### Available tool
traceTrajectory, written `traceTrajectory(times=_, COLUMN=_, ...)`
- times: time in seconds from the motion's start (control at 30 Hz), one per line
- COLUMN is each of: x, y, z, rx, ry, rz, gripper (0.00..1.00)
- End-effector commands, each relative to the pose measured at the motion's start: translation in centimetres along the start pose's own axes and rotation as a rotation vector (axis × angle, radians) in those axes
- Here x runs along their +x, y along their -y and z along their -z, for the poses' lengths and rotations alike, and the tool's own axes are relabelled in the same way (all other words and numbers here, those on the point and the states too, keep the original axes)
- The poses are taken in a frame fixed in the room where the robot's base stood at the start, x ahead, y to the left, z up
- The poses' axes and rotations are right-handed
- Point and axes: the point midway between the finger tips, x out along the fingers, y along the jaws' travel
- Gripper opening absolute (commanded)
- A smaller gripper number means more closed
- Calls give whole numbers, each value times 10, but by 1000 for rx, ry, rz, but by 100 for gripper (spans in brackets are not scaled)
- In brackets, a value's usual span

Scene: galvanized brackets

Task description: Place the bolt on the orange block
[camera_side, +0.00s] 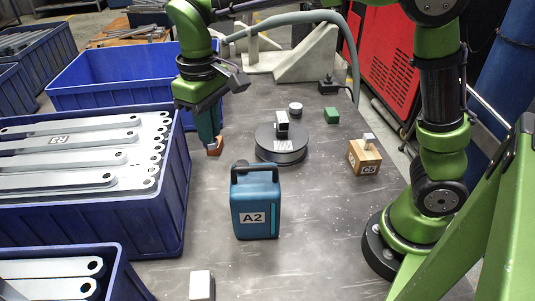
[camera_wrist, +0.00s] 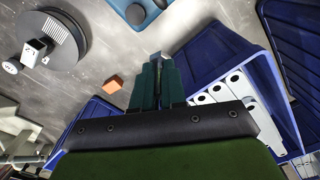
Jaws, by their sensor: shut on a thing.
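The orange block (camera_side: 215,147) lies on the grey table, right by my fingertips in the side view. In the wrist view the orange block (camera_wrist: 113,84) lies left of my fingers with bare table around it. My gripper (camera_side: 209,136) points down, its dark green fingers shut. In the wrist view my gripper (camera_wrist: 157,68) has a small grey metal piece (camera_wrist: 156,56) between its fingertips, which looks like the bolt. Most of this piece is hidden by the fingers. In the side view I cannot make it out, nor tell whether it touches the block.
A blue canister marked A2 (camera_side: 256,209) and a dark round disc (camera_side: 281,155) stand to the right. Blue bins (camera_side: 176,215) with metal bars line the left.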

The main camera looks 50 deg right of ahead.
Motion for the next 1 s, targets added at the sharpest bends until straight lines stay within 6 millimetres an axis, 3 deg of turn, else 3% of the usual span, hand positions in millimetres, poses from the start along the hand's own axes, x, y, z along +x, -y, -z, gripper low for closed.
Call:
traceTrajectory(times=0.3, x=0, y=-98, z=6, rx=270, ry=-2, rz=0, gripper=0)
traceTrajectory(times=0.6, x=0, y=-161, z=-3, rx=447, ry=-2, rz=0, gripper=0)
traceTrajectory(times=0.77, x=27, y=-162, z=-4, rx=453, ry=3, rz=0, gripper=0)
traceTrajectory(times=1.0, x=82, y=-162, z=-4, rx=452, ry=5, rz=0, gripper=0)
